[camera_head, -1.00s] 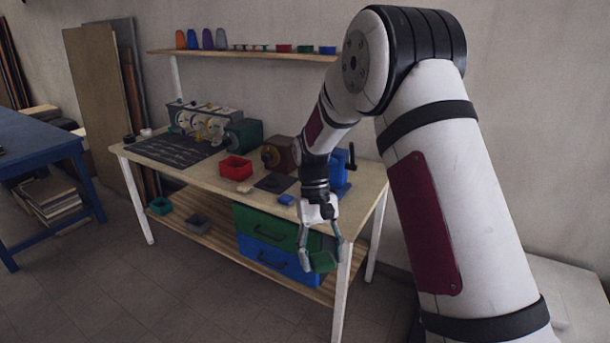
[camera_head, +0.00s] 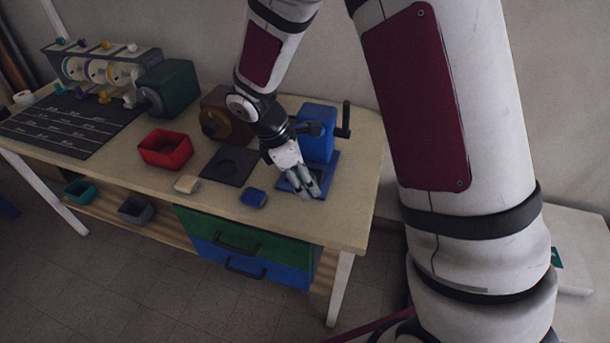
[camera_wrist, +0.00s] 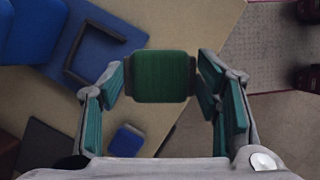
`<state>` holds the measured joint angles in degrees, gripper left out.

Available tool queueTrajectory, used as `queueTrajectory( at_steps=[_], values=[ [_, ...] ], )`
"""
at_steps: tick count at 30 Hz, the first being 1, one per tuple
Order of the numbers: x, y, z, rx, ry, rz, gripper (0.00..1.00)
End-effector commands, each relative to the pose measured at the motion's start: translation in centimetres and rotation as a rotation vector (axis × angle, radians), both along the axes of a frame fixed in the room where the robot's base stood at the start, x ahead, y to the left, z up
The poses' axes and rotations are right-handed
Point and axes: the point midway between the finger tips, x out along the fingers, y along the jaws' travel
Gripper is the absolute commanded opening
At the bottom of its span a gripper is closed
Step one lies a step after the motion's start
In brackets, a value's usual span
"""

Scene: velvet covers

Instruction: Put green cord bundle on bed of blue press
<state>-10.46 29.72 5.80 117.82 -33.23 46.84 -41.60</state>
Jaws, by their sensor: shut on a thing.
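My gripper (camera_wrist: 160,85) is shut on the green cord bundle (camera_wrist: 160,76), a dark green ribbed block between its fingertips in the wrist view. In the head view my gripper (camera_head: 308,188) points down in front of the blue press (camera_head: 317,119), overlapping the picture of its bed (camera_head: 331,168); the bundle is not clearly visible there. In the wrist view the press body (camera_wrist: 28,28) is at upper left. Its flat blue bed (camera_wrist: 121,42), with a dark square frame, lies left of the bundle. The bundle is held apart from the bed, with tabletop behind it.
A small blue block (camera_head: 253,197) and a dark plate (camera_head: 229,166) lie left of my gripper. A brown press (camera_head: 222,112), a red bin (camera_head: 166,149) and a green machine (camera_head: 168,88) stand farther left. The press's black crank (camera_head: 344,120) sticks out right. The table's right front corner is clear.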

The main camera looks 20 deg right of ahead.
Motion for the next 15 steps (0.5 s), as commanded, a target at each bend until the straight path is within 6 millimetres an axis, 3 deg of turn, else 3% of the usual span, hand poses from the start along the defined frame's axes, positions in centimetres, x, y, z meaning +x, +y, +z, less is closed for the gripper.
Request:
queueTrajectory(
  at_steps=[3, 6, 9, 15],
  values=[
    [-1.5, 3.0, -1.2, 0.0, 0.003, 0.413, 0.35],
    [-2.9, 5.0, -2.0, 0.0, 0.004, 0.682, 0.35],
    [-4.1, 6.4, -2.6, 0.001, 0.005, 0.866, 0.35],
    [-5.5, 7.7, -3.1, 0.0, 0.001, 1.035, 0.35]
  ],
)
